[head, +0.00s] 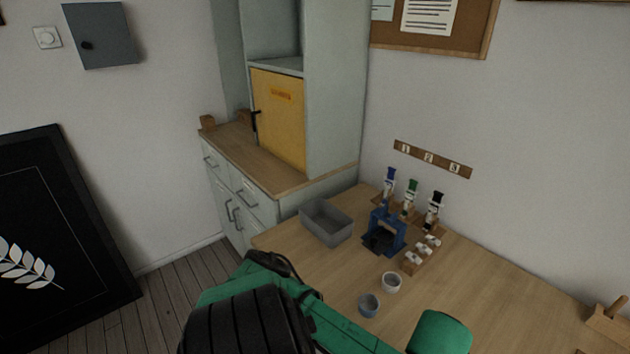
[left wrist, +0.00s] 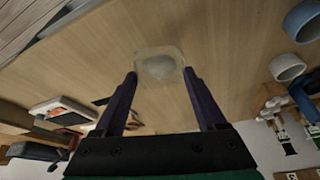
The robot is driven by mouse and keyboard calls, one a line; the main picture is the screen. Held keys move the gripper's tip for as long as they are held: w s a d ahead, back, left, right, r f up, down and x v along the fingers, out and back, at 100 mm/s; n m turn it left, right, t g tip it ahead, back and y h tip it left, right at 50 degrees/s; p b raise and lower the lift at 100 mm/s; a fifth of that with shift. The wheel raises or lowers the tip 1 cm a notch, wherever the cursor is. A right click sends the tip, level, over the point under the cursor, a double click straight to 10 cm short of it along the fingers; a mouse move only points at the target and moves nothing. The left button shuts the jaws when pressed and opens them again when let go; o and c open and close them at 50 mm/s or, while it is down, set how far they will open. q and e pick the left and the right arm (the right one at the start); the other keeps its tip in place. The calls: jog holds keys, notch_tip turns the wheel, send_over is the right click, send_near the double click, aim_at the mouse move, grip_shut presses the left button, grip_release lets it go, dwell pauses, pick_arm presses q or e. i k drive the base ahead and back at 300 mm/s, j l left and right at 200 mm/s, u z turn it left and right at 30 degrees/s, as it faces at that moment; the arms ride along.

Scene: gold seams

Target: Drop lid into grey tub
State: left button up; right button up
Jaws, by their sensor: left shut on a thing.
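The grey tub (head: 327,222) stands open on the wooden table, at its left side near the cabinet in the head view. A pale, see-through lid (left wrist: 160,66) is between the fingertips of my left gripper (left wrist: 160,74) in the left wrist view. The gripper is shut on it, and the lid appears to be above the table top. In the head view my green and black arm fills the bottom middle, and the left gripper and lid cannot be made out there. My right gripper is not in view.
Two small cups, one white (head: 391,282) and one grey-blue (head: 369,305), stand on the table (head: 480,300). A blue stand (head: 384,233) and a rack of bottles lie right of the tub. A cabinet (head: 335,90) rises behind. The right table area is mostly clear.

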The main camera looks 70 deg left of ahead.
aim_at(324, 227)
jog(key=u, duration=2.1)
jog(key=i+j+z, duration=0.3)
jog(key=j, duration=0.3)
jog(key=j+z, duration=0.35)
jog(key=j, duration=0.2)
jog(key=j+z, duration=0.3)
jog(key=j, duration=0.35)
